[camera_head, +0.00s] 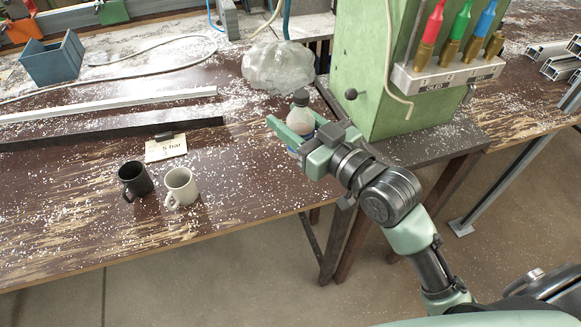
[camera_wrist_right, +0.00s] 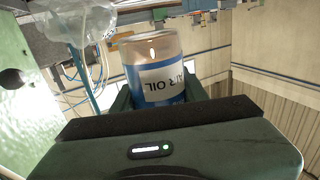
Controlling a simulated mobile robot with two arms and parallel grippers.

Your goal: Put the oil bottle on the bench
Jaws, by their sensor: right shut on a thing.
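The oil bottle (camera_head: 300,116) is clear with a dark cap and stands roughly upright between the fingers of my right gripper (camera_head: 290,130). In the right wrist view the oil bottle (camera_wrist_right: 155,72) shows a blue and white label, upside down, with "OIL" on it. The right gripper is shut on it. The bottle is over the right part of the bench (camera_head: 240,190), near its front edge; whether its base touches the top I cannot tell. My left gripper is not in view.
A black mug (camera_head: 134,182) and a white mug (camera_head: 180,187) stand left of the gripper, by a "5 bar" card (camera_head: 166,149). A clear plastic bag (camera_head: 278,66) lies behind the bottle. A green machine column (camera_head: 365,75) rises close on the right. Chips litter the bench.

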